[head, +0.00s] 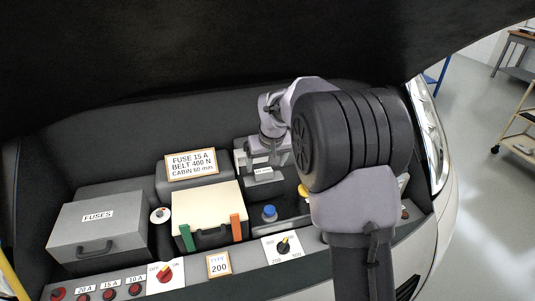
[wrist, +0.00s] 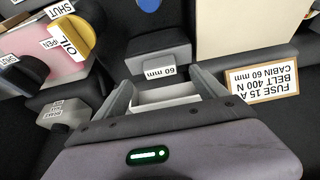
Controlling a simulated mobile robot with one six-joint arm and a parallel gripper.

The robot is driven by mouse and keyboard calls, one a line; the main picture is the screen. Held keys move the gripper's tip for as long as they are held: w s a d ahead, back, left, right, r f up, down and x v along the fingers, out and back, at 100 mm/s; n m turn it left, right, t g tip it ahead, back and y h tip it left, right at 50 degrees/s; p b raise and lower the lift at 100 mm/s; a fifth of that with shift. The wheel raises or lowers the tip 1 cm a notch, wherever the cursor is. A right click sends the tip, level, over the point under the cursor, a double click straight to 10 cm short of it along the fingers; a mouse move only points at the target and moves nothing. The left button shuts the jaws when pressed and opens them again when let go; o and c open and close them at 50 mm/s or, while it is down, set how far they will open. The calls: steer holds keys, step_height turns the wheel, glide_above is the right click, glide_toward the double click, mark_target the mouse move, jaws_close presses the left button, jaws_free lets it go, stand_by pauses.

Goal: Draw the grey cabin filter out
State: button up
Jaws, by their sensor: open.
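My gripper (wrist: 165,90) is open, with its two fingers on either side of a pale grey, open-looking box shape (wrist: 165,97) in the wrist view. Whether the fingers touch it cannot be told. A grey block labelled "60 mm" (wrist: 157,50) lies just beyond the fingertips, apart from them; it also shows in the head view (head: 264,177). I cannot tell which of these two is the cabin filter. In the head view my gripper (head: 270,157) is small, partly hidden by my own arm, over the back of the engine bay behind the labelled block.
A sign (head: 191,164) reads "CABIN 60 mm". A cream box (head: 208,208) with green and orange clips stands left, beside a grey fuse box (head: 98,222). A blue cap (head: 269,212) is in front. The dark bonnet hangs above.

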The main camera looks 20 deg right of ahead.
mark_target(264, 171)
steer(key=b+x, duration=0.1)
steer(key=x, duration=0.5)
steer(key=shift+w+f, duration=0.1)
jaws_close()
stand_by(0.3)
steer(key=shift+r+p, duration=0.4)
steer(key=shift+r, duration=0.3)
